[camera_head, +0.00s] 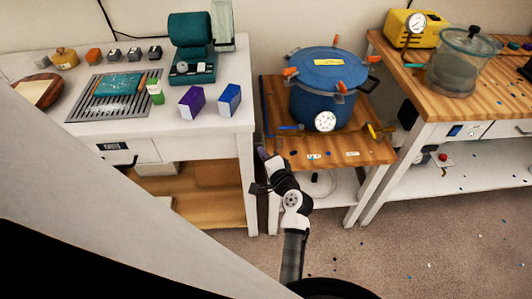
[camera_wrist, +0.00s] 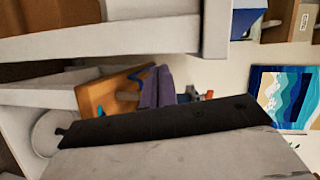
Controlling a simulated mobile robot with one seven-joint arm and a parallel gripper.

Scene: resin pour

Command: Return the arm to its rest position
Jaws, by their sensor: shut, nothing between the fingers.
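My arm reaches up from the bottom centre of the head view, and my gripper (camera_head: 264,156) is at its end. It is beside the front left corner of the small wooden-topped stand (camera_head: 335,150), near the gap between this stand and the white table (camera_head: 215,125). The purple fingers of my gripper also show in the wrist view (camera_wrist: 157,84), together and with nothing between them. The gripper is shut and empty. I cannot tell whether it touches the stand.
A blue pressure pot (camera_head: 322,98) with orange clamps stands on the small stand. A purple box (camera_head: 191,101) and a blue box (camera_head: 229,98) stand near the white table's edge. A glass chamber (camera_head: 462,67) stands on the right bench. The carpet in front is mostly open, with scattered specks.

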